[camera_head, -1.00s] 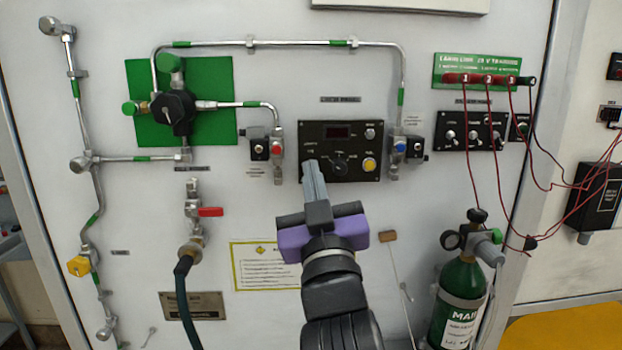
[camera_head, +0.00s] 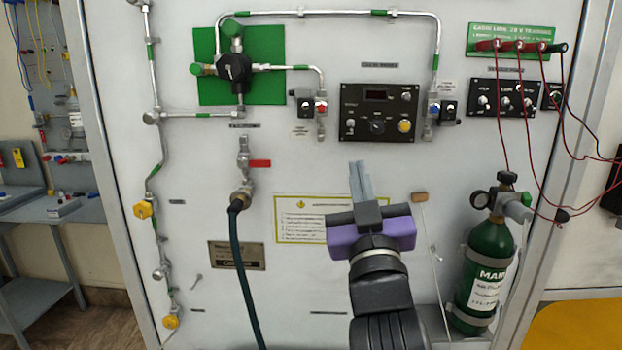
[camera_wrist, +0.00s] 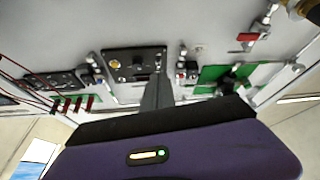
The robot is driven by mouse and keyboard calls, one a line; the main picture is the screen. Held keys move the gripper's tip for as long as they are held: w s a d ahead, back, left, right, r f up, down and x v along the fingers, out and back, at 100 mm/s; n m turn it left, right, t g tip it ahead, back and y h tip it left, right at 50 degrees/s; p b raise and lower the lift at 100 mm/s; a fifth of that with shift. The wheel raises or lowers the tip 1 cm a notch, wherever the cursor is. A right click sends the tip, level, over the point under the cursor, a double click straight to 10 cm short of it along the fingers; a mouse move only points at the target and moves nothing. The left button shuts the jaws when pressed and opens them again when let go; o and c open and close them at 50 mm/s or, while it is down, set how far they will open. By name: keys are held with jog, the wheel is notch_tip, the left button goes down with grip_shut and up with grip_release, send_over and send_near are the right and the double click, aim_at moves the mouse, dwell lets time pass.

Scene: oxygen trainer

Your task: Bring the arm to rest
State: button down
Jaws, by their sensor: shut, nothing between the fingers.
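My gripper (camera_head: 360,178) is in front of the white trainer panel (camera_head: 330,235), below the black control box (camera_head: 378,112) in the head view. Its two grey fingers are together and hold nothing. In the wrist view my gripper (camera_wrist: 158,90) points toward the panel, and the control box (camera_wrist: 136,63) appears beyond the fingertips. I cannot tell the exact gap to the panel, but no contact shows.
A green oxygen cylinder (camera_head: 487,260) stands at the lower right, with red leads (camera_head: 505,120) hanging above it. A dark hose (camera_head: 241,280) hangs left of my arm from a red-handled valve (camera_head: 258,163). A workbench (camera_head: 50,210) is at the far left.

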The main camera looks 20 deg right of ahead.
jog(key=shift+r, duration=0.1)
jog(key=s+a+f+n+y, duration=0.2)
jog(key=s+f+y, duration=0.2)
jog(key=s+f, duration=0.5)
jog(key=s+a+f+n+y, duration=0.2)
jog(key=s+f+y, duration=0.2)
jog(key=s+f, duration=0.45)
jog(key=s+d+f+m+g+h, duration=0.15)
jog(key=s+f+g, duration=0.25)
jog(key=s+f, duration=0.7)
jog(key=s+d+f+m+g+h, duration=0.15)
jog(key=s+f+g, duration=0.4)
jog(key=s, duration=0.95)
notch_tip(320, 180, up, 10)
jog(key=t+p, duration=0.1)
jog(key=p, duration=1.1)
jog(key=shift+w+r+m+t+y, duration=0.15)
jog(key=shift+w+m+t+y, duration=0.1)
jog(key=shift+m+t+y, duration=0.1)
